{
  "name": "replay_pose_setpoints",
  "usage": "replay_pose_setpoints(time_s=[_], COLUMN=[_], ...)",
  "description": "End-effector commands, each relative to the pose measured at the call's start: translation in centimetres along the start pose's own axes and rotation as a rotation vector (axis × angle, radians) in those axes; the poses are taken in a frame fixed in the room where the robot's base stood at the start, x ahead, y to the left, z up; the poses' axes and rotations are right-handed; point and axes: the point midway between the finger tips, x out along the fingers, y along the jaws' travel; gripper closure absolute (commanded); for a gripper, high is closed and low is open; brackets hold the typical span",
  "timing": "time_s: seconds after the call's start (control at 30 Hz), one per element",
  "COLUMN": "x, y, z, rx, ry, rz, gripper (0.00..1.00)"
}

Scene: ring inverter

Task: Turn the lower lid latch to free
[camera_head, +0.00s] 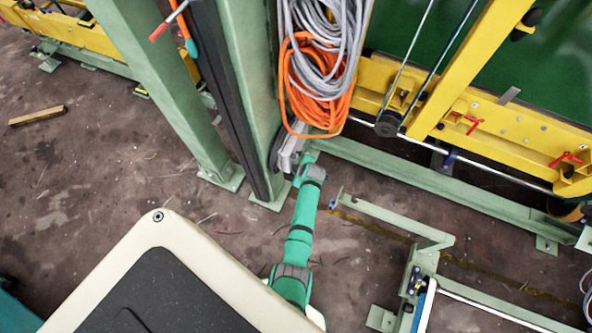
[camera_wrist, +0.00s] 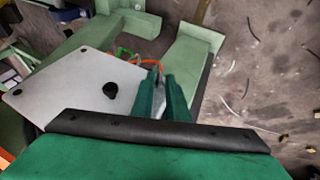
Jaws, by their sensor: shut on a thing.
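My gripper (camera_wrist: 163,80) shows in the wrist view as two green fingers close together at the edge of a pale grey plate. A narrow pale piece, which looks like the lower lid latch (camera_wrist: 160,105), is between the fingers; they hide most of it, so its angle cannot be told. The plate, which looks like the lid (camera_wrist: 70,98), carries a round black knob (camera_wrist: 110,90) to the left of the fingers. In the head view my arm reaches up to a grey box (camera_head: 288,150) on the green column, and the fingers are too small to make out there.
Orange and grey cables (camera_head: 318,65) hang on the green column (camera_head: 250,90) just above the gripper. A low green frame (camera_head: 400,218) stands on the floor to the right. Yellow machinery (camera_head: 510,130) is at the upper right. The brown floor (camera_head: 110,160) at left is mostly clear.

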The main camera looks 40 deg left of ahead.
Motion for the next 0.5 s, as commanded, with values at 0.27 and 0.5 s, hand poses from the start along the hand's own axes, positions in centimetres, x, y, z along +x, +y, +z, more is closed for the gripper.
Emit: replay_pose_setpoints(time_s=[0.27,0.5], x=[0.05,0.14], y=[0.89,1.05], z=[0.06,0.11], rx=[0.082,0.124], ry=[0.0,0.0], rz=[-0.194,-0.298], gripper=[1.0,1.0])
